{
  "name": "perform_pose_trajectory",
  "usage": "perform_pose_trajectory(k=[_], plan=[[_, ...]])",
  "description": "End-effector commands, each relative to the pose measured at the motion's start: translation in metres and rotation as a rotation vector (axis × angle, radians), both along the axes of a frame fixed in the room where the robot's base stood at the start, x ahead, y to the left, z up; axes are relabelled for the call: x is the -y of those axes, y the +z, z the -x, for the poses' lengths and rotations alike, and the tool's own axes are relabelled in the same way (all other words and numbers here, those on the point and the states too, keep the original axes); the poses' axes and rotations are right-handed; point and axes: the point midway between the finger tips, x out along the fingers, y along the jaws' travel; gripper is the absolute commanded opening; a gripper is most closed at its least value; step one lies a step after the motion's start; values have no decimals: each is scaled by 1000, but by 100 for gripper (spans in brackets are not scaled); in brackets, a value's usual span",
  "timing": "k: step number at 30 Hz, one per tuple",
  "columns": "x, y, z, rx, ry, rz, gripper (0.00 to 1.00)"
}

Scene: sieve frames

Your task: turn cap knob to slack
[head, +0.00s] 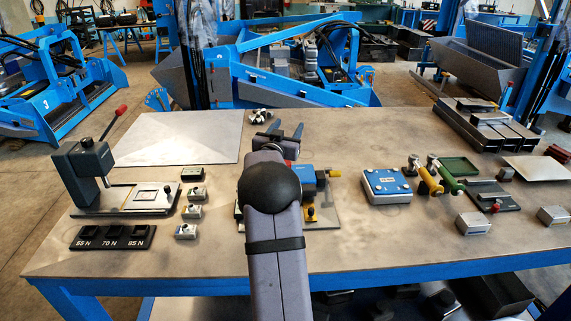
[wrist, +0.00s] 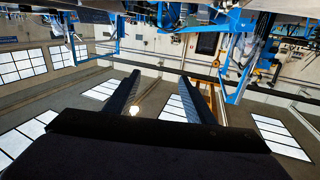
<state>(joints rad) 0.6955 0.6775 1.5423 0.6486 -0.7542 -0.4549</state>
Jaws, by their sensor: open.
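A blue fixture (head: 302,181) stands on the bench, partly hidden behind my arm. A yellow knob (head: 335,174) sticks out at its right side, and a smaller yellow-orange knob (head: 311,214) sits low at its front. I cannot tell which of them is the cap knob, nor read any slack mark. My gripper (head: 286,130) is raised above and behind the fixture, apart from it. In the wrist view my gripper (wrist: 160,78) is open with nothing between its fingers; that view shows only the room, upside down, and no part of the fixture.
A lever press (head: 82,165) and a black weight-labelled rack (head: 113,237) stand at the left. Small blocks (head: 193,212) sit left of my arm. A blue box (head: 386,186) and yellow- and green-handled tools (head: 428,178) lie to the right. The bench front is mostly clear.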

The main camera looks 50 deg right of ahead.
Motion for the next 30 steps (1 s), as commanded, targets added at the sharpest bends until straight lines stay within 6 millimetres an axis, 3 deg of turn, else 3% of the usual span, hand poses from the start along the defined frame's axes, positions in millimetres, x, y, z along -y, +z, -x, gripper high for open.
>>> perform_pose_trajectory(k=[6, 13, 22, 30], plan=[[-45, -62, 14, -123, -65, -213, 49], [-72, -93, 23, -187, -82, -324, 49], [-72, -99, 23, -196, -85, -340, 49], [-48, -109, 15, -196, -87, -339, 49]])
